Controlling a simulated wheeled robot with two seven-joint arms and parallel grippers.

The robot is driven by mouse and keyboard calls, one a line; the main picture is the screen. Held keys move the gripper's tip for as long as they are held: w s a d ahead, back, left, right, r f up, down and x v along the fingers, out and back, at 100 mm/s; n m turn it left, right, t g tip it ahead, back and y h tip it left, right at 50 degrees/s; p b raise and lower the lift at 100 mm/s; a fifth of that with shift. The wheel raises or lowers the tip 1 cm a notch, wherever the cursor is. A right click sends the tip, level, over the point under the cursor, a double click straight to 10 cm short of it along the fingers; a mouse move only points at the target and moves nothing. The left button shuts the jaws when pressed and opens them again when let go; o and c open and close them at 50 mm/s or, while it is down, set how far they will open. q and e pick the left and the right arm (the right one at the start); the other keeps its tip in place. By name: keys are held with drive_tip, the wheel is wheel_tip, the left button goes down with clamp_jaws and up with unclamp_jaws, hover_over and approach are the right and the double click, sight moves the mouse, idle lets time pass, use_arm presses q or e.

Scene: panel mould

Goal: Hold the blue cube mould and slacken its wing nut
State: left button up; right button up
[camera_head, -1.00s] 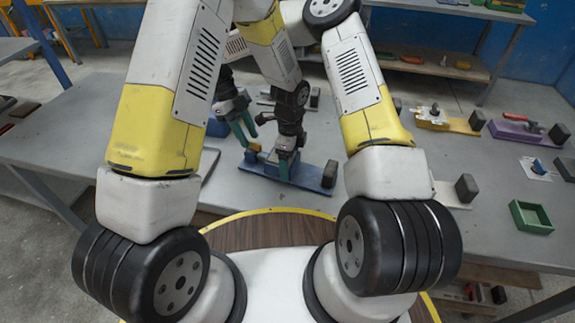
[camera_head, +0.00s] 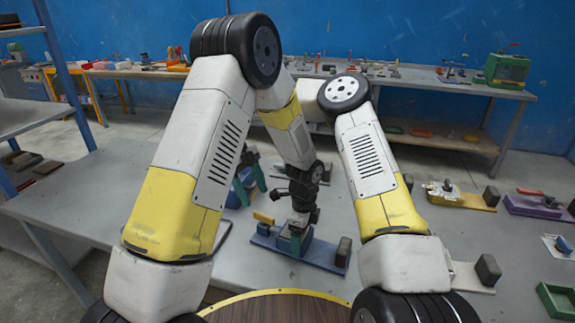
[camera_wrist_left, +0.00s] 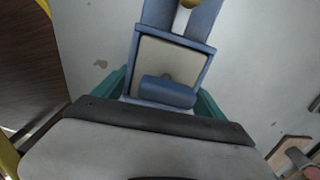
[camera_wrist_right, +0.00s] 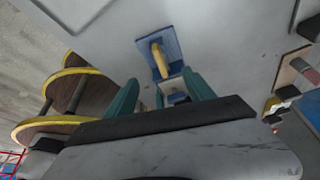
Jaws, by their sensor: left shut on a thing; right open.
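The blue cube mould (camera_head: 293,251) stands on a long blue board (camera_head: 322,257) on the grey table. My left gripper (camera_head: 294,242) reaches down from above and is shut on the mould. In the left wrist view its teal fingers flank the blue box (camera_wrist_left: 152,56), which has a cream inside and a blue cylinder (camera_wrist_left: 168,92) across it. A brass-coloured knob (camera_wrist_left: 190,3) shows at the top edge; I cannot tell whether it is the wing nut. My right gripper (camera_head: 250,186) is open, behind and left of the mould, with nothing between its fingers.
A yellow handle (camera_head: 263,218) sits at the board's left end and a dark block (camera_head: 343,252) at its right end. The table's left part is clear.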

drive_tip(key=o, duration=0.3)
drive_tip(key=shift+d+r+m, duration=0.1)
drive_tip(key=shift+d+m, duration=0.35)
drive_tip(key=shift+m, duration=0.45)
drive_tip(key=shift+o, duration=1)
drive_tip(key=d+m+y, duration=0.1)
drive_tip(key=m, duration=0.1)
drive_tip(key=r+m+g+y, duration=0.1)
drive_tip(key=m, duration=0.2)
drive_tip(key=d+m+y, duration=0.1)
drive_tip(key=m, duration=0.2)
drive_tip(key=shift+d+r+g, duration=0.15)
drive_tip(key=shift+d+g, duration=0.2)
drive_tip(key=shift+g, duration=0.05)
drive_tip(key=f+m+y, duration=0.1)
drive_tip(key=f+m, duration=0.1)
drive_tip(key=f, duration=0.1)
drive_tip(key=f+m+y, duration=0.1)
drive_tip(key=f+m, duration=0.2)
drive_tip(key=s+f+m+y, duration=0.1)
drive_tip(key=f+m, duration=0.1)
drive_tip(key=shift+s+a+f+t, duration=0.1)
drive_tip(key=shift+a+f+t, duration=0.2)
drive_tip(key=shift+f, duration=0.1)
drive_tip(key=c, duration=1.4)
